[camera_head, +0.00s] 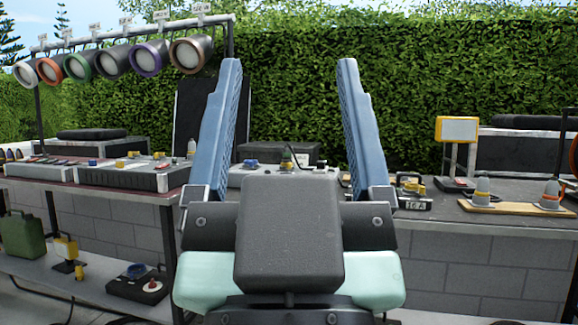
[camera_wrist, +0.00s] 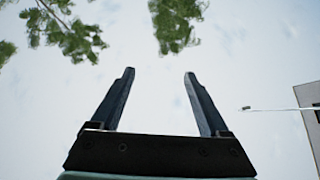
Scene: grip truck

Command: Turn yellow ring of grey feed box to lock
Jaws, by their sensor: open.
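My gripper (camera_head: 290,65) is raised in front of the camera with its two blue fingers wide apart and nothing between them. In the wrist view my gripper (camera_wrist: 159,73) points at sky and leaves. A grey box (camera_head: 245,177) with blue and green fittings on top stands behind my gripper, which hides part of it. Another grey box (camera_head: 145,180) with small coloured fittings lies on the left table. A dark box marked 16 A (camera_head: 415,204) with yellow parts stands just right of my gripper. I cannot tell which of these is the feed box, and no yellow ring shows clearly.
Several lamps (camera_head: 112,58) hang from a rail above the left table (camera_head: 60,182). A green can (camera_head: 22,237) stands on its lower shelf. On the right counter (camera_head: 460,211) are a yellow-framed panel (camera_head: 457,130) and a wooden board (camera_head: 515,208) with grey-and-orange fittings. A hedge closes the back.

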